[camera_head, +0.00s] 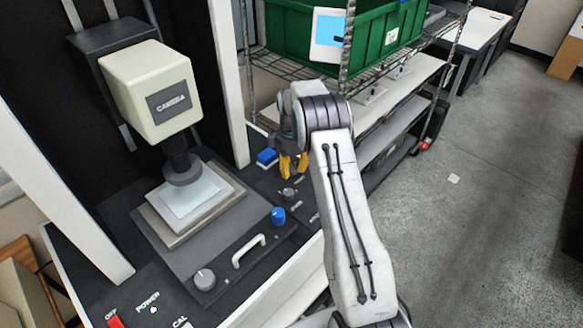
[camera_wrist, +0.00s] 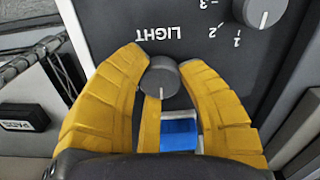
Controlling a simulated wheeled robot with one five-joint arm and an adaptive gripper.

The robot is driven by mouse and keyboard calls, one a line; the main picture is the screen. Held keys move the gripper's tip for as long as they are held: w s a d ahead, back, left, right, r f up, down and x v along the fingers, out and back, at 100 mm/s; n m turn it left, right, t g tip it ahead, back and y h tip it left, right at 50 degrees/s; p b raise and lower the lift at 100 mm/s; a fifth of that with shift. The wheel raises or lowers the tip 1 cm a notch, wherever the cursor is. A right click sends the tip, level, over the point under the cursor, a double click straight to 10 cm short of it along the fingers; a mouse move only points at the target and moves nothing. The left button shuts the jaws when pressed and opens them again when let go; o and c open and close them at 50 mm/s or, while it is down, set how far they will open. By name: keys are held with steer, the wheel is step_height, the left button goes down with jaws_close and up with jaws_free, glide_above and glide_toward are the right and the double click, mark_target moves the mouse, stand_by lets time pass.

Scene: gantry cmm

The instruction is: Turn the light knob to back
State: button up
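In the wrist view, a round grey knob (camera_wrist: 163,79) with a white pointer line sits beside the LIGHT label on the black panel. The label reads upside down here, and the pointer line points toward my palm.
A second grey knob (camera_wrist: 262,12) with numbers stands nearby. A blue block (camera_wrist: 180,134) lies near my palm. The head view shows a blue knob (camera_head: 278,215), a white handle (camera_head: 249,251), a camera unit (camera_head: 160,95) and a wire rack with a green crate (camera_head: 385,40).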

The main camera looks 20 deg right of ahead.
steer(key=shift+s, duration=0.1)
steer(key=c, duration=0.5)
steer(key=shift+f+m, duration=0.15)
steer(key=shift+m, duration=0.25)
steer(key=m+b, duration=0.2)
steer(key=shift+m, duration=0.4)
steer(key=m+b, duration=0.1)
steer(key=m, duration=0.4)
steer(key=shift+s+a, duration=0.1)
steer(key=shift+f+m, duration=0.1)
steer(key=shift+m, duration=0.2)
steer(key=o, duration=1.2)
steer(key=shift+r, duration=0.2)
steer(key=shift+r, duration=0.15)
